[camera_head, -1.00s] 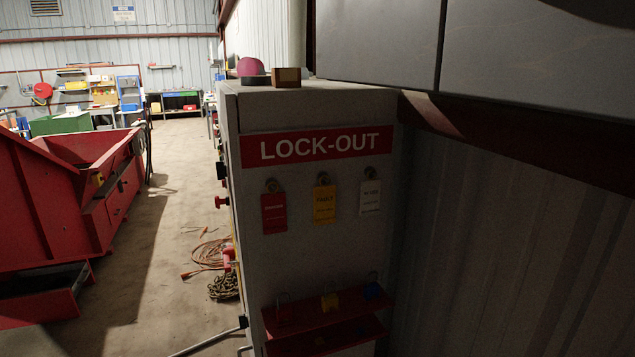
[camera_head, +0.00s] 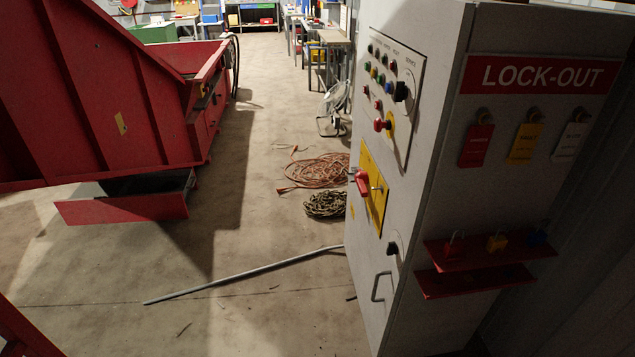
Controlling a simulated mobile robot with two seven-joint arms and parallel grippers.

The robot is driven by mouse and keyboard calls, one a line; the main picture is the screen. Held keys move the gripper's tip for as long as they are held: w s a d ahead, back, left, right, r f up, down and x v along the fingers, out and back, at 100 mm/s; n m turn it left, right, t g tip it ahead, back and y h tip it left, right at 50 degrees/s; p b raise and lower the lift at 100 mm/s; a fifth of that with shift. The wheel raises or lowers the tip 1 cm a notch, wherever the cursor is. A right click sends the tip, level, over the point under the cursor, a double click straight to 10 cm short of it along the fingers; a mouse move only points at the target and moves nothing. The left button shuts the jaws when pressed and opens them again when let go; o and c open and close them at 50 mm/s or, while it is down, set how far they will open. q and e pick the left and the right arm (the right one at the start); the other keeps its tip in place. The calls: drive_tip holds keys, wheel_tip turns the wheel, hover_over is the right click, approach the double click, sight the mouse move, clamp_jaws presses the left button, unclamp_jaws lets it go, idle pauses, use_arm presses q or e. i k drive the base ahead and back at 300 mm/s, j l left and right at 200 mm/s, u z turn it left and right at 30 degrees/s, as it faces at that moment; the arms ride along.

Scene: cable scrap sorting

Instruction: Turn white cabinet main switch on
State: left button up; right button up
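The white cabinet (camera_head: 420,190) stands at the right, with its front face turned to the left and seen at a steep angle. The main switch (camera_head: 361,181) is a red handle on a yellow plate (camera_head: 374,187), midway up the front. The angle is too steep to tell its position for certain. Above it are a red button on a yellow base (camera_head: 383,124), a black knob (camera_head: 401,91) and rows of small coloured buttons and lights. A smaller black knob (camera_head: 392,248) and a handle (camera_head: 381,287) sit below. Neither of my grippers shows.
The cabinet's side carries a LOCK-OUT sign (camera_head: 541,75), hanging tags and a red padlock shelf (camera_head: 490,246). A grey pipe (camera_head: 245,274), orange cable (camera_head: 318,170) and chain (camera_head: 326,205) lie on the floor. A red machine (camera_head: 100,90) stands left.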

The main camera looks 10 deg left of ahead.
sight(361, 177)
drive_tip(key=i+j+z, duration=0.35)
drive_tip(key=i+j, duration=0.45)
drive_tip(key=i, duration=0.1)
